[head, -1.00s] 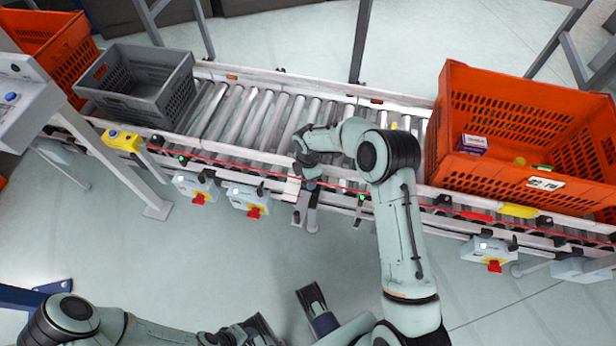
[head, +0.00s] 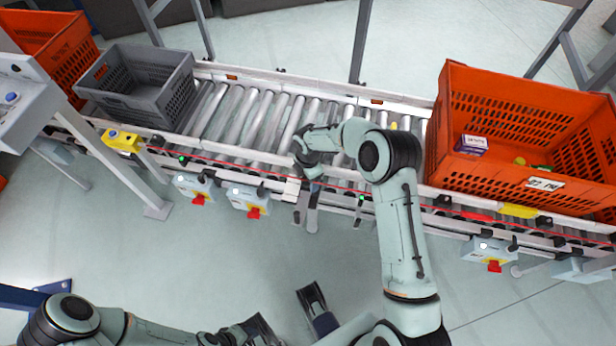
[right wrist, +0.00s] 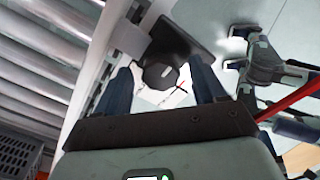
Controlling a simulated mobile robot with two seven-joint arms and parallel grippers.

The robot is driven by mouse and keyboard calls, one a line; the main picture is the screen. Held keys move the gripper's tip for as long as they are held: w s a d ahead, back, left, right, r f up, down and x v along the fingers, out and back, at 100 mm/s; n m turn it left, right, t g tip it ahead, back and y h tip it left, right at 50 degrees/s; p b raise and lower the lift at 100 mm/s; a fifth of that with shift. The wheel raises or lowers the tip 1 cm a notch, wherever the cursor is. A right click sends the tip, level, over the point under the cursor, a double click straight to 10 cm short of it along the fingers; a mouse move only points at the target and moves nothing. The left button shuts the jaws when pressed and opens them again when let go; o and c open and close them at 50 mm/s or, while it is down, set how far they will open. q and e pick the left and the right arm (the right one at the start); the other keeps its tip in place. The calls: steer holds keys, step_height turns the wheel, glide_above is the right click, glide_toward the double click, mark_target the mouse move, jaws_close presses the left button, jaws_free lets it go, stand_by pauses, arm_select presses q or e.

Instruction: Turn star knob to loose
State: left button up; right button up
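The star knob (right wrist: 162,74) is a dark, lobed knob in the right wrist view, beside the conveyor's pale side rail. My right gripper (right wrist: 166,82) is open, with one dark blue finger on each side of the knob. Gaps show between the fingers and the knob. In the head view my right gripper (head: 308,205) points down at the conveyor's near side, and the knob is hidden there. My left gripper (head: 262,328) is low at the bottom edge of the head view, partly cut off, and its opening is unclear.
The roller conveyor (head: 262,122) runs across the head view. A grey crate (head: 135,88) stands on it at left, and a large orange tote (head: 500,115) with small items at right. Boxes with red switches (head: 250,202) hang below the near rail. The floor in front is clear.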

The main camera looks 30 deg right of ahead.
steer(key=shift+r, duration=0.1)
step_height(320, 180, up, 13)
steer(key=p, duration=0.1)
steer(key=shift+r+p, duration=0.15)
steer(key=shift+p, duration=0.25)
stand_by(0.6)
